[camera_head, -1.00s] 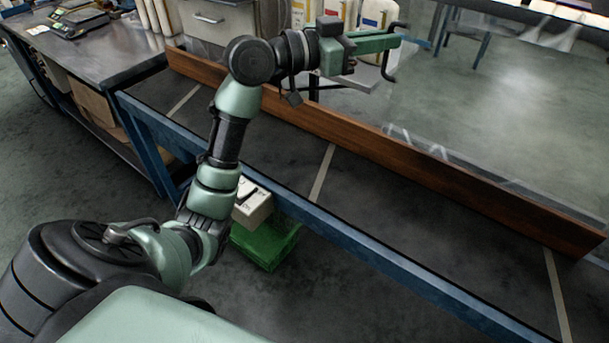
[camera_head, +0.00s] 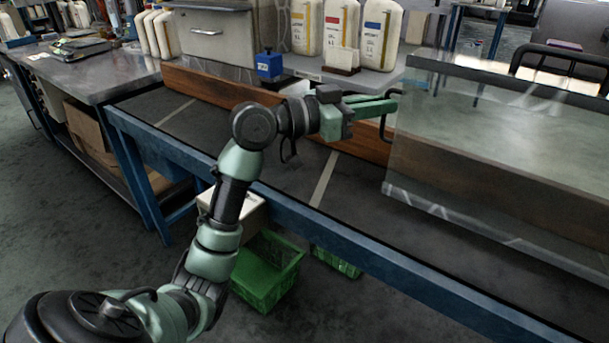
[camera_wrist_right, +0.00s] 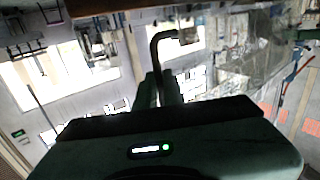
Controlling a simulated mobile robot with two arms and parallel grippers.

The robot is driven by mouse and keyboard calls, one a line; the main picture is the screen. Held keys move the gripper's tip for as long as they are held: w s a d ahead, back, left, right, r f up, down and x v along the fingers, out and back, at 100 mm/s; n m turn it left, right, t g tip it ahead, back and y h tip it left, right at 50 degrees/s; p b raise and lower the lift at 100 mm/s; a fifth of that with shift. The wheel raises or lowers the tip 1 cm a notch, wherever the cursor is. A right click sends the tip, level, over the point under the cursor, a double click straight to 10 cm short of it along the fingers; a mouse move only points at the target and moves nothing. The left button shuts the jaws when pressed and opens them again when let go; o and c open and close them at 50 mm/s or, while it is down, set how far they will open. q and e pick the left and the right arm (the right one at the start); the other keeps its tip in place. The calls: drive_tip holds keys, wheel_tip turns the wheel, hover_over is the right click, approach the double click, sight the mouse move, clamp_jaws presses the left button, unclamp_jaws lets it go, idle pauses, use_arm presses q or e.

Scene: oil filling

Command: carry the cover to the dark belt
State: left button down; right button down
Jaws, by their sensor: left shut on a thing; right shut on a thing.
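The cover (camera_head: 480,150) is a large clear box with a dark bent handle at its left end in the head view. It hangs over the right part of the dark belt (camera_head: 285,185); I cannot tell whether its lower edge touches it. My left gripper (camera_head: 374,106) is shut on the left handle (camera_head: 386,122). In the right wrist view, my right gripper (camera_wrist_right: 162,88) is shut on another dark bent handle (camera_wrist_right: 156,48). The belt has pale cross stripes and a blue frame. The cover's far right end is out of the head view.
A wooden board (camera_head: 220,94) runs along the belt's far side. Several bottles (camera_head: 340,28) and a small blue block (camera_head: 269,64) stand behind it. A green crate (camera_head: 265,272) and a white box (camera_head: 245,212) are below the near edge. The left belt stretch is clear.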

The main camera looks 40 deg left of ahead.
use_arm(q)
drive_tip(key=shift+f, duration=0.1)
idle(0.3)
